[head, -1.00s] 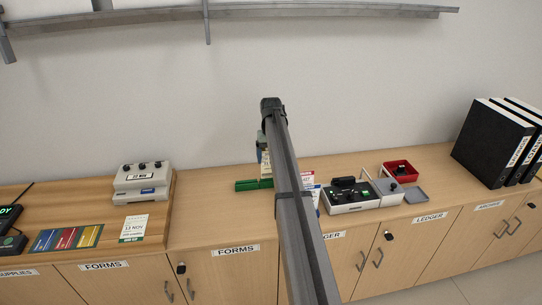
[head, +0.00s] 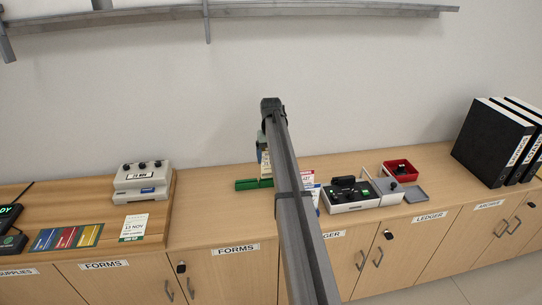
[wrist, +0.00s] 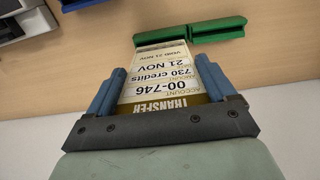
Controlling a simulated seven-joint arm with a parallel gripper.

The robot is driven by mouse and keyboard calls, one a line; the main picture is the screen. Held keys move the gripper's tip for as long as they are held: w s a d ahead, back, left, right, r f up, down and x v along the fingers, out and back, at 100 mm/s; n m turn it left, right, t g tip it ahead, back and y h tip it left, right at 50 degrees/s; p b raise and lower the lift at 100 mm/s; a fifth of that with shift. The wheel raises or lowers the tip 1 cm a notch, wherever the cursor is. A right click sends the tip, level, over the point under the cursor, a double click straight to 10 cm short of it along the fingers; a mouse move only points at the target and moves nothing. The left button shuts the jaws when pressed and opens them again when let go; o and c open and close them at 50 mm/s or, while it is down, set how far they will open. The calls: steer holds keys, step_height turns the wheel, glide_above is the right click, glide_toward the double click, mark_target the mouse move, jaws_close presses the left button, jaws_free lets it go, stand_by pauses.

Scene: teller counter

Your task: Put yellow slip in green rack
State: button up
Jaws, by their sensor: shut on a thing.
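The yellow slip (wrist: 158,78) is a card with a gold TRANSFER band and printed account, credits and date lines. My gripper (wrist: 160,65) is shut on it, with a blue finger along each side. The green rack (wrist: 218,28) is a low bar on the counter, right at the slip's far end in the wrist view. I cannot tell whether that end is inside the rack's slot or just above it. In the head view the green rack (head: 247,184) shows left of my arm, which hides much of the slip and part of the rack.
Right of my arm stand a white device (head: 350,195) and a red box (head: 399,170). Black binders (head: 490,140) stand at the far right. A grey date stamper (head: 142,182) and a printed card (head: 133,228) are on the left.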

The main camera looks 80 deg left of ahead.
steer(key=shift+f, duration=0.3)
steer(key=shift+f, duration=0.7)
steer(key=shift+f, duration=0.7)
steer(key=o, duration=0.9)
steer(key=shift+r, duration=0.1)
steer(key=shift+r, duration=3.4)
